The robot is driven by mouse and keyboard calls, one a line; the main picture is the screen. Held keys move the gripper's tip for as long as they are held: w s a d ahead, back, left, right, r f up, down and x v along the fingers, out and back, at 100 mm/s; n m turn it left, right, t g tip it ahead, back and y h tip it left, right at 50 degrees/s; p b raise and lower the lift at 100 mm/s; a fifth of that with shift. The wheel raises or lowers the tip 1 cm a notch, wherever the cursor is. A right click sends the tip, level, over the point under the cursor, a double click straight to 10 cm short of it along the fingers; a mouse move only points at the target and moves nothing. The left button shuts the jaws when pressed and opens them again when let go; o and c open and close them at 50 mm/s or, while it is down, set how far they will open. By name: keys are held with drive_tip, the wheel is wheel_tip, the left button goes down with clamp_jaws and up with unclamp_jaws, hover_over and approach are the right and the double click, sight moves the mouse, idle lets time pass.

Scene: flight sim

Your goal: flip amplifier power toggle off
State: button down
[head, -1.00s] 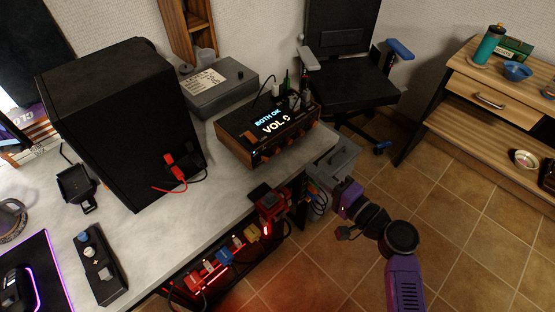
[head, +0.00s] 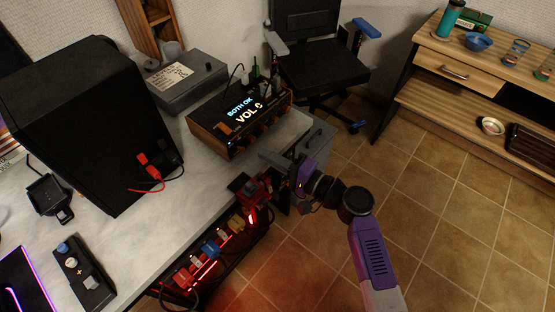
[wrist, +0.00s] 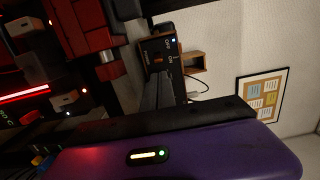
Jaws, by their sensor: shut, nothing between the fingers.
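The amplifier (head: 208,135) is a black box with wooden sides on the desk's far right corner. Its lit top display reads "BOTH OK" and "VOL" with a digit. Knobs line its front edge. In the wrist view, a dark panel (wrist: 175,47) with "OFF" and "ON" labels and a small orange-brown part lies beyond my fingers; I cannot clearly tell the toggle's position. My gripper (head: 272,160) is shut and empty, just in front of the amplifier's near right side. In the wrist view its dark fingers (wrist: 163,90) point up toward the panel and partly cover it.
A red device (head: 250,190) sits at the desk edge close to my gripper. Below it is a rack (head: 215,245) of lit red, blue and yellow plugs. A large black case (head: 85,120) stands left. A chair (head: 320,70) is behind. The floor at right is clear.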

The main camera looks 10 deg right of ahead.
sight(242, 142)
drive_tip(key=x, duration=0.4)
drive_tip(key=shift+w+a, duration=0.25)
drive_tip(key=shift+w, duration=0.1)
drive_tip(key=shift+s+a+f+b, duration=0.15)
drive_tip(key=shift+s+b, duration=0.15)
drive_tip(key=shift+b, duration=0.15)
